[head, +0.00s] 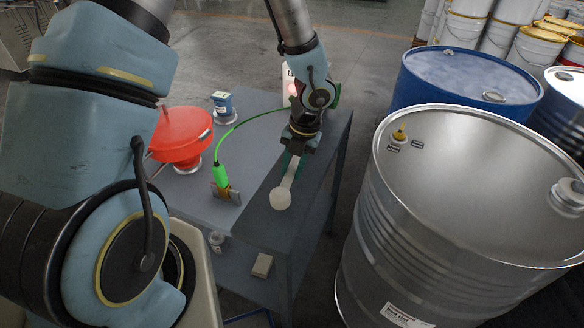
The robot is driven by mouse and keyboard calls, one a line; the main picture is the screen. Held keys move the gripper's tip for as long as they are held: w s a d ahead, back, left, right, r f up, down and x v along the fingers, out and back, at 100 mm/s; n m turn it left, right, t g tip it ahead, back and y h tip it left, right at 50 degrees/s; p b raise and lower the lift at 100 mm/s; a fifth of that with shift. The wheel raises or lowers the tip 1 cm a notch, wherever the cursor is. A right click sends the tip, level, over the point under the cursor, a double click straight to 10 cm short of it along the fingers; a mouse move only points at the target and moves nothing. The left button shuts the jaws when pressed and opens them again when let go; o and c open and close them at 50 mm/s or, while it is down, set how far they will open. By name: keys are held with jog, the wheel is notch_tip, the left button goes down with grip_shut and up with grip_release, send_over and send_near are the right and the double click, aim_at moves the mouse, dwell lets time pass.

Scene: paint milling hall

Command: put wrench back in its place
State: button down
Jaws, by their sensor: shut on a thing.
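My gripper (291,164) points down over the right part of a grey table. It is shut on a pale, long thing with a rounded end (281,198), seemingly the wrench. The thing's shaft slants from the fingers toward the near side of the table. The fingers hide its held end. I cannot tell whether it touches the tabletop (240,150). I cannot make out a marked place for the wrench.
A red funnel (181,137), a blue-labelled can (223,105) and a green-handled clamp (221,178) with a green cable stand left of my gripper. A lower shelf holds a small box (262,265). A steel drum (460,200) and a blue drum (465,78) stand right.

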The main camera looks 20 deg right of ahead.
jog(key=shift+f, duration=0.2)
jog(key=shift+f, duration=0.6)
dwell(0.9)
jog(key=c, duration=0.6)
grip_release()
jog(key=shift+o, duration=0.2)
notch_tip(320, 180, up, 11)
jog(key=s+d, duration=0.1)
jog(key=shift+d+f, duration=0.2)
jog(key=shift+d, duration=0.2)
